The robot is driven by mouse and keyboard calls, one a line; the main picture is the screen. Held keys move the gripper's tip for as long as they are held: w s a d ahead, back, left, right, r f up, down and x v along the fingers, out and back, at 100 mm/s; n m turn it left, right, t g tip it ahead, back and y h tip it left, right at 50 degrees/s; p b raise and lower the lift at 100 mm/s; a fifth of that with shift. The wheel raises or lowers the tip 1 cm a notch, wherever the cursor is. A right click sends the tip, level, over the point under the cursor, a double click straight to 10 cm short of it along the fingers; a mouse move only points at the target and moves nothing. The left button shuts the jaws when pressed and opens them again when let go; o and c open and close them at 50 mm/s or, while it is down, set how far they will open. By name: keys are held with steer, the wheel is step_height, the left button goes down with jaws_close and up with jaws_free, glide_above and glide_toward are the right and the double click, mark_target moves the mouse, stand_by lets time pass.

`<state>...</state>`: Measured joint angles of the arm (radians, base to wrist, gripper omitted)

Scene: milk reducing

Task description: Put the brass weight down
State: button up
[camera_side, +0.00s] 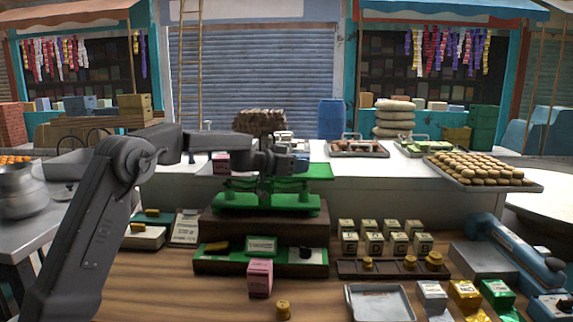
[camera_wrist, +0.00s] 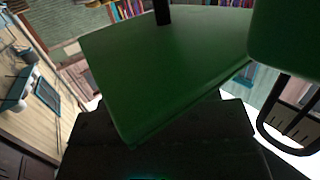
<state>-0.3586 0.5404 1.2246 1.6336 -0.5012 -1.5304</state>
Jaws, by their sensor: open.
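A small brass weight (camera_side: 283,310) stands alone on the wooden counter near the front edge of the side view. Other brass weights stand in a dark wooden rack: a left one (camera_side: 368,263), a middle one (camera_side: 410,262) and a larger right one (camera_side: 434,260). My gripper (camera_side: 279,164) is open at the green balance scale (camera_side: 265,201), level with its pans, and I see no weight between the fingers. In the wrist view the green scale body (camera_wrist: 170,75) fills the middle; no brass weight shows there. Whether the gripper touches the scale is unclear.
A pink box (camera_side: 260,277) stands left of the loose weight; another pink box (camera_side: 221,163) is at the scale's left pan. A metal tray (camera_side: 380,303) lies to the right, with small cartons behind the rack. Bare counter lies at the front left.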

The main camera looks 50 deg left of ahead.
steer(key=v, duration=1.2)
steer(key=s+d+r+n+y, duration=0.3)
steer(key=s+d+n+y, duration=0.1)
steer(key=s+d+y, duration=0.3)
steer(key=s+d+f+g+h, duration=0.1)
steer(key=s+d+f+g, duration=0.2)
steer(key=s, duration=0.5)
steer(key=s+d+f+m+g+h, duration=0.1)
steer(key=s+d+f+g+h, duration=0.1)
steer(key=s+d+f, duration=0.3)
steer(key=s+d+f+m+g+h, duration=0.1)
steer(key=s+d+f+g, duration=0.3)
steer(key=s+d, duration=0.3)
steer(key=s, duration=0.4)
steer(key=shift+s+f+g+h, duration=0.2)
steer(key=shift+f+g+h, duration=0.1)
steer(key=shift+f+g, duration=0.1)
